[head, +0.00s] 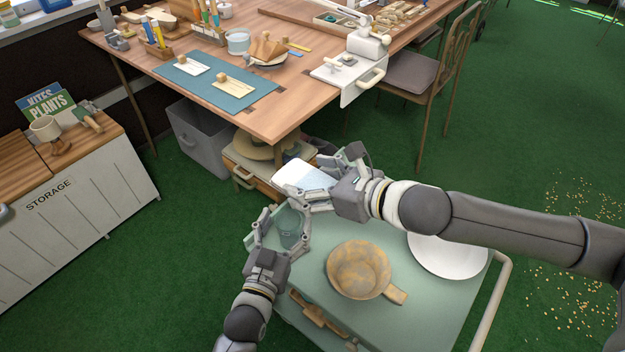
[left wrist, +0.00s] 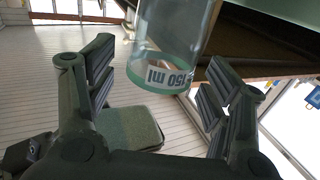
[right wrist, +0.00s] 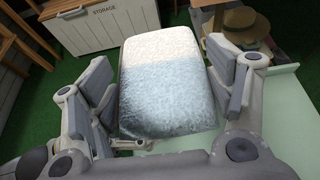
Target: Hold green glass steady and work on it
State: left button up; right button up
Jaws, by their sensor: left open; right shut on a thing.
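The green glass (head: 289,229) is upright and clear with a green tint, at the left end of the pale green cart top. In the left wrist view the glass (left wrist: 180,40) shows a green base and a "150 ml" marking. My left gripper (head: 281,232) is open, its fingers on either side of the glass; gaps show between them and it. My right gripper (head: 318,182) is shut on a soft, white-and-blue block, perhaps a sponge (head: 300,176), held above and behind the glass. The block (right wrist: 168,85) fills the space between the fingers in the right wrist view.
The cart top (head: 400,325) also carries a mottled brown mug (head: 358,268) with its handle to the right and a white bowl (head: 450,256) partly under my right arm. A wooden worktable (head: 280,115) stands behind. A storage cabinet (head: 75,205) stands at left.

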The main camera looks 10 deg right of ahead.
pick_arm(q)
jog(key=shift+x, duration=0.95)
jog(key=shift+c, duration=0.5)
jog(key=c, duration=1)
